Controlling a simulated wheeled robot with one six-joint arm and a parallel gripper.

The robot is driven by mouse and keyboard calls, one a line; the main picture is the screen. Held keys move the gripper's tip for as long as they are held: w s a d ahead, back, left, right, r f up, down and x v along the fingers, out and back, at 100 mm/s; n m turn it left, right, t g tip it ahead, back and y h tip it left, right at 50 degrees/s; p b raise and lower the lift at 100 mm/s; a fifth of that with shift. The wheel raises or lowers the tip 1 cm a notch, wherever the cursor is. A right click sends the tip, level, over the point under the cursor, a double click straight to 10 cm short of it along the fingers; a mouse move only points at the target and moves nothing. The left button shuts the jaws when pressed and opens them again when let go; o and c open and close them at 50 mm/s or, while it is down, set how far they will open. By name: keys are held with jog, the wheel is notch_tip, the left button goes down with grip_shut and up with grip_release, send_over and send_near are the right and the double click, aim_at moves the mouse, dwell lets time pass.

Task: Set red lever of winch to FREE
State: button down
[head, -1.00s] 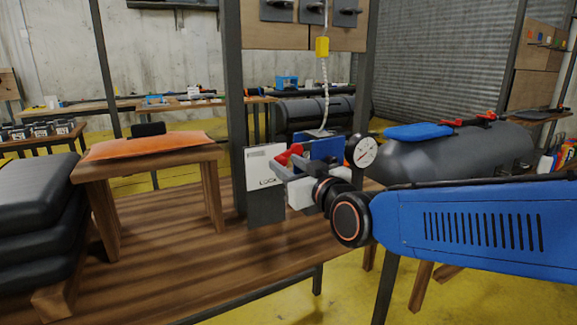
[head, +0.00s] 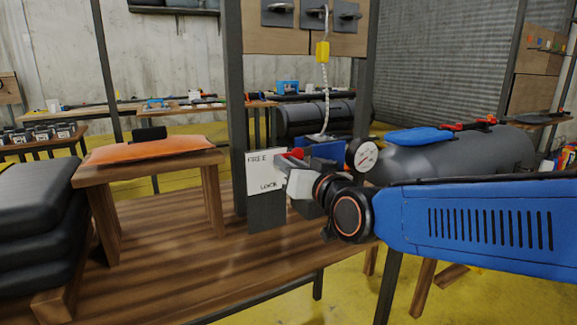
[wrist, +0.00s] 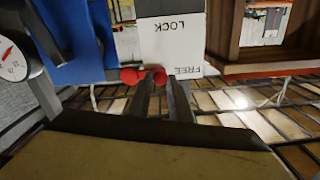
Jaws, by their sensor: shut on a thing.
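The winch's white label plate (head: 266,172) reads FREE at the top and LOCK at the bottom. It also shows upside down in the wrist view (wrist: 160,45). The red lever (head: 297,153) shows as a small red piece level with the word FREE, right of the plate. In the wrist view two red round ends (wrist: 158,75) sit at the fingertips, near the FREE end. My gripper (head: 300,172) is shut on the red lever and partly hides it. The blue winch body (head: 328,150) stands behind my gripper.
A round gauge (head: 362,154) is right beside the winch. A rope with a yellow piece (head: 322,52) rises above it. An orange cushion (head: 150,150) lies on a wooden stand at left, near stacked black pads (head: 40,190). The wooden bench top (head: 190,265) is clear in front.

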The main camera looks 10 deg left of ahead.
jog(key=c, duration=1.6)
grip_release()
jog(key=v, duration=1.7)
jog(key=shift+s+d, duration=0.15)
jog(key=shift+d, duration=0.05)
jog(key=s+d+f+m+g+h, duration=0.1)
jog(key=s+d+f+g+h, duration=0.2)
jog(key=d+f, duration=0.5)
jog(key=s+d+f+m+g+h, duration=0.1)
jog(key=s+d+f+g+h, duration=0.2)
jog(key=d+f, duration=0.5)
jog(key=s+d+f+m+g+h, duration=0.2)
jog(key=s+d+f+g+h, duration=0.2)
jog(key=d+f, duration=0.4)
jog(key=shift+s+d+f, duration=0.1)
jog(key=shift+d+f, duration=0.1)
jog(key=shift+d, duration=0.25)
jog(key=shift+s+d+f, duration=0.1)
jog(key=shift+d+f, duration=0.1)
jog(key=shift+d, duration=0.25)
